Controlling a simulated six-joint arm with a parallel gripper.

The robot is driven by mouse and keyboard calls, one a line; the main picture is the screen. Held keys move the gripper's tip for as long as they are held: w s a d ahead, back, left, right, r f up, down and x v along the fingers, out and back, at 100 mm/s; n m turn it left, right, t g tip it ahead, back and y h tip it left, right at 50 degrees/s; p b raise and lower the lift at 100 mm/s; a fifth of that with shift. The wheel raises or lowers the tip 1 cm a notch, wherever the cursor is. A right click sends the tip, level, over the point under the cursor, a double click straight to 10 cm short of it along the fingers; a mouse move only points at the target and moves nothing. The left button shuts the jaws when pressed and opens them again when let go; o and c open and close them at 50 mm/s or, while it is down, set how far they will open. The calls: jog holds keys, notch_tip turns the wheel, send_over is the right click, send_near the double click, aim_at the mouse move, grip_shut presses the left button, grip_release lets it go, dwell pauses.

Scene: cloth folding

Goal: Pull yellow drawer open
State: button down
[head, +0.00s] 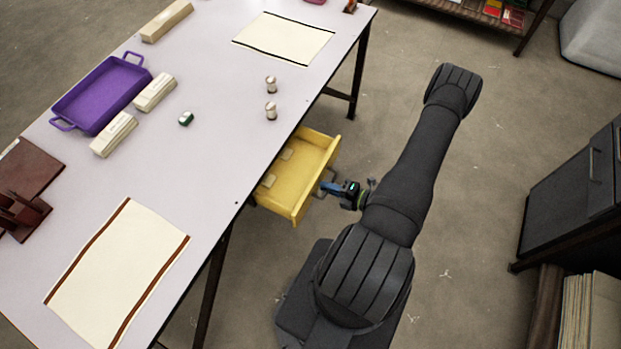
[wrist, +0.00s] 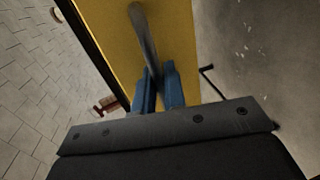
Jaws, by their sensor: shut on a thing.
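A grey bar handle (wrist: 143,38) is on the front. My gripper (head: 328,187) is at the drawer front, and its blue fingers (wrist: 160,88) are closed around the handle in the wrist view. How far the drawer's back part extends under the tabletop is hidden.
The white table (head: 215,160) holds a purple tray (head: 72,123), pale blocks (head: 155,92), two small shakers (head: 271,111) and cloths (head: 118,270) with striped edges. A dark cabinet (head: 570,190) stands at the right. The floor between cabinet and my arm is clear.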

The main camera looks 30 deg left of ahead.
jog(key=f+v, duration=0.2)
jog(key=v, duration=0.9)
jog(key=shift+d, duration=0.45)
jog(key=shift+f, duration=0.15)
jog(key=c, duration=1.6)
grip_release()
jog(key=shift+c, duration=0.2)
jog(key=v, duration=1.7)
jog(key=shift+d, duration=0.25)
